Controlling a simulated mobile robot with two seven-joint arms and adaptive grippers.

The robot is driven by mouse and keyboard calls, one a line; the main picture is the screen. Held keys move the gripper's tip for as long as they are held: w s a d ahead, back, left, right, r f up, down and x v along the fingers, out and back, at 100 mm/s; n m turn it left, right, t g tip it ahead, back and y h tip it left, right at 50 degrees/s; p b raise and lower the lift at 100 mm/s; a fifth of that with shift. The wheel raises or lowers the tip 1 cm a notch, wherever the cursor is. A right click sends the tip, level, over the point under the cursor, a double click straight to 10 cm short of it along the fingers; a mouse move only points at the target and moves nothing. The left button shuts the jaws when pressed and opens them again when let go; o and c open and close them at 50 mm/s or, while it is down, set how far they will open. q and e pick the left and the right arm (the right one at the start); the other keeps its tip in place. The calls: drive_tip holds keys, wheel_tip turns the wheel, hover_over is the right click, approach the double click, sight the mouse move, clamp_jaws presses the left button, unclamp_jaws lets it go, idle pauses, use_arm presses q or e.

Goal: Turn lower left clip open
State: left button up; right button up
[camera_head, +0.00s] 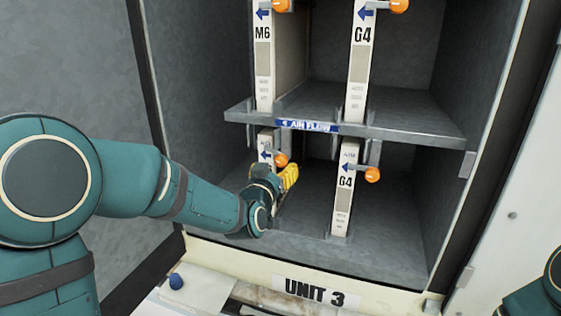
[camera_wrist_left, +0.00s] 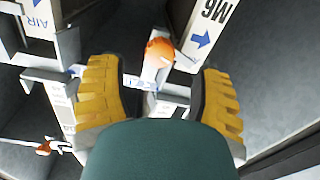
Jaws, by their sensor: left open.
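The lower left clip is an orange knob (camera_head: 281,160) at the top of the short lower left white strip, next to a blue arrow. My left gripper (camera_head: 287,178), with yellow ridged fingers, is just below and to the right of this knob and hides much of the strip. In the left wrist view the orange knob (camera_wrist_left: 158,52) lies ahead, between the two open fingers (camera_wrist_left: 160,100), with no visible grip on it. An M6 strip (camera_wrist_left: 212,25) with a blue arrow is beside it. My right gripper is out of view.
A lower right knob (camera_head: 372,174) sits on the G4 strip (camera_head: 343,195). The metal shelf (camera_head: 420,122) with an AIR FLOW label is close above. Upper knobs (camera_head: 399,6) are at the top. The cabinet sill (camera_head: 250,262) reads UNIT 3.

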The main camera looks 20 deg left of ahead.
sight(280, 162)
use_arm(q)
drive_tip(key=w, duration=0.5)
drive_tip(key=shift+s, duration=0.1)
clamp_jaws()
